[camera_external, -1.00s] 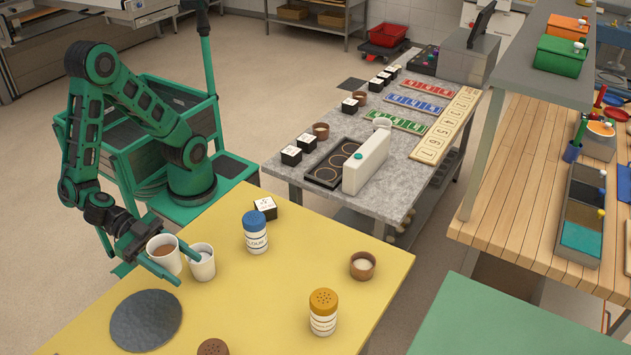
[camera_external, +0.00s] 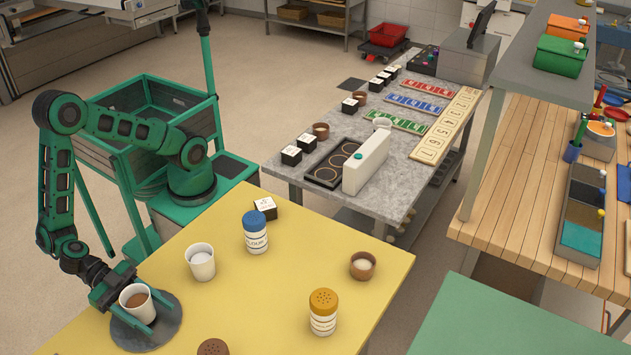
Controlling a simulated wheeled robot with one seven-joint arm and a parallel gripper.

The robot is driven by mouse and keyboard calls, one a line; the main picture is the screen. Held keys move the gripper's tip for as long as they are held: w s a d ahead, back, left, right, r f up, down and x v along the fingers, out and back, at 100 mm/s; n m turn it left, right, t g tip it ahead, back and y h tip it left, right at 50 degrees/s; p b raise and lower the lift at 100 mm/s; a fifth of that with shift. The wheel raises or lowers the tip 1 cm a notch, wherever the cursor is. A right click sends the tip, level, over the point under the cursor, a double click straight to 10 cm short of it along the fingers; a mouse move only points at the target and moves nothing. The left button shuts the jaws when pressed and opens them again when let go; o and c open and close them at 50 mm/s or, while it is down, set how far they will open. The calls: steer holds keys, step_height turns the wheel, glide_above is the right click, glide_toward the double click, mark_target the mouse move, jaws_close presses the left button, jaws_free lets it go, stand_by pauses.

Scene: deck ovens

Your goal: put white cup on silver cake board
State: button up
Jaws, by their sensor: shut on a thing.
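A white cup with brown contents (camera_external: 137,303) is upright between the fingers of my gripper (camera_external: 155,318), which is shut on it. The cup is over the round dark grey cake board (camera_external: 168,343) at the near left of the yellow table. I cannot tell whether its base touches the board; the fingers and the cup hide part of the board. A second white cup with pale contents (camera_external: 201,263) stands upright on the table, to the right of and beyond the board, clear of my gripper.
A blue-lidded flour shaker (camera_external: 255,232), an orange-lidded shaker (camera_external: 323,312), a small brown bowl (camera_external: 362,266), a brown-topped item (camera_external: 213,347) and a black-and-white box (camera_external: 264,208) stand on the yellow table (camera_external: 290,265). The table's middle is clear.

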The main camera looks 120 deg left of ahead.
mark_target(128, 298)
steer(key=shift+f, duration=0.5)
steer(key=shift+f, duration=0.1)
steer(key=o, duration=1.1)
steer(key=shift+s, duration=0.1)
steer(key=v, duration=1.2)
